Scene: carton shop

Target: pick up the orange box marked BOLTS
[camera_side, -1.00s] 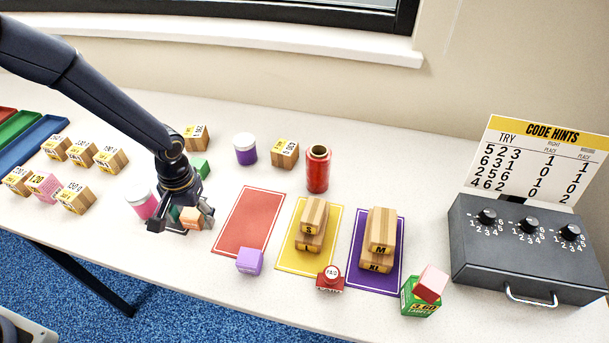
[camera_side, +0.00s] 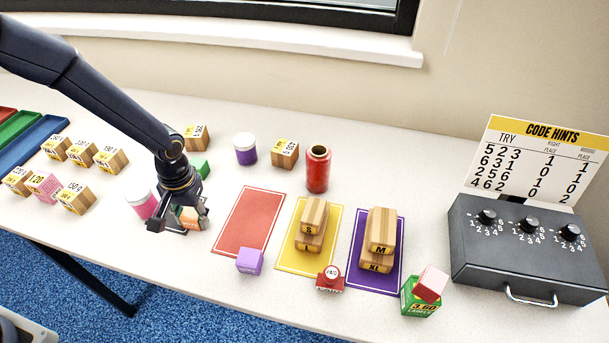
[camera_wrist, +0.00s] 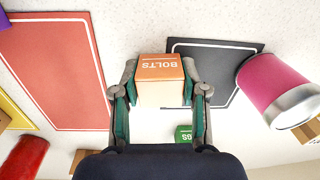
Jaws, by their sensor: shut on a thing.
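The orange box marked BOLTS (camera_wrist: 160,68) is between my gripper's fingers in the wrist view, its lettering upside down there. It also shows in the side view (camera_side: 190,215), partly hidden by my gripper. My gripper (camera_side: 182,222) is low over the table and shut on the box, with a finger on each side (camera_wrist: 160,98). I cannot tell whether the box still touches the table.
A dark mat (camera_wrist: 215,52) lies beside the box. A pink jar (camera_side: 147,204) stands just left of my gripper, and a green box (camera_side: 201,168) behind it. A red mat (camera_side: 248,220) and a purple box (camera_side: 249,260) lie to the right.

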